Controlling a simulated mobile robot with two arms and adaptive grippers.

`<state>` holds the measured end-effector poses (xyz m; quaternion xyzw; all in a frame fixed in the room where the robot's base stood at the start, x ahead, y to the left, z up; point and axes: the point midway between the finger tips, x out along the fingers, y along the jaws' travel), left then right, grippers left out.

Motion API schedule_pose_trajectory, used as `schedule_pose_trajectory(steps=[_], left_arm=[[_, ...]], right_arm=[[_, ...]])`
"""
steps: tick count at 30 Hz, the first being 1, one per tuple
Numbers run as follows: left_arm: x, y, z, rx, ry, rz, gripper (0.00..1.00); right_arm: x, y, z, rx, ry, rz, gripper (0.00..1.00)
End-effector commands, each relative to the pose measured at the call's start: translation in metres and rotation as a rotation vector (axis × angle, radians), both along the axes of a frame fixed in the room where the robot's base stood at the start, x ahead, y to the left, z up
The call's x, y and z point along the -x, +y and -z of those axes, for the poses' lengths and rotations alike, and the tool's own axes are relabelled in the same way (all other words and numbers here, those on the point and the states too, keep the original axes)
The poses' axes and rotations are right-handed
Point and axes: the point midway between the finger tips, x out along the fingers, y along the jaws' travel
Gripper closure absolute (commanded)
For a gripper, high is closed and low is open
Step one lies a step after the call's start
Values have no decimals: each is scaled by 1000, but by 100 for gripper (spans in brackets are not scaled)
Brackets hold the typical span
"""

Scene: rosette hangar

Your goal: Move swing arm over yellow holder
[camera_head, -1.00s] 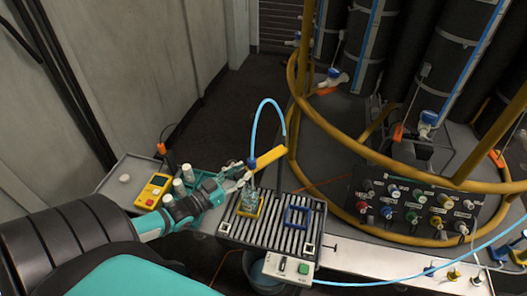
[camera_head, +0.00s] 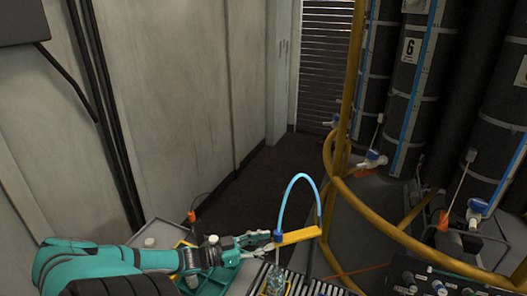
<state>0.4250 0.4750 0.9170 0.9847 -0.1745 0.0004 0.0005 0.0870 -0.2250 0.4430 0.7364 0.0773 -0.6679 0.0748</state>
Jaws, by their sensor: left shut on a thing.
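The swing arm (camera_head: 300,236) is a yellow bar with a blue fitting at its left end and a light-blue tube arching above it. My left gripper (camera_head: 268,240) reaches in from the left and is shut on the swing arm at its blue-fitting end. Below that end is a clear bottle (camera_head: 275,281), cut by the bottom edge of the picture. A sliver of the yellow holder (camera_head: 289,289) shows beside the bottle; the rest of it is out of view or hidden. My right gripper is not in view.
A slatted rack (camera_head: 320,289) lies at the bottom edge. A yellow ring rail (camera_head: 385,220) and dark cylinders (camera_head: 410,90) stand at the right. A grey wall (camera_head: 180,90) is at the left, with dark open floor (camera_head: 250,190) behind the swing arm.

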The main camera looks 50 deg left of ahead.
Motion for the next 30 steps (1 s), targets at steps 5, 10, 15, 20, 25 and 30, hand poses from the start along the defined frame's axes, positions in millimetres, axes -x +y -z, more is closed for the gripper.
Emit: schedule_pose_trajectory(steps=[5, 10, 15, 20, 25, 30], left_arm=[[-2, -1, -3, 3, -6, 1, 63], [-2, 0, -2, 2, -6, 0, 56], [0, 0, -2, 1, -4, -1, 56], [14, 5, 1, 0, 2, -2, 56], [45, 16, 2, 1, 4, -2, 56], [78, 29, 1, 1, 3, -2, 56]], right_arm=[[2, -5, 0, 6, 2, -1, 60], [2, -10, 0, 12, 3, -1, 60], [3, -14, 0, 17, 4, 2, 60], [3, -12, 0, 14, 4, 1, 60], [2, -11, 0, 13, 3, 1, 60], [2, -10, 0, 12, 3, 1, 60]])
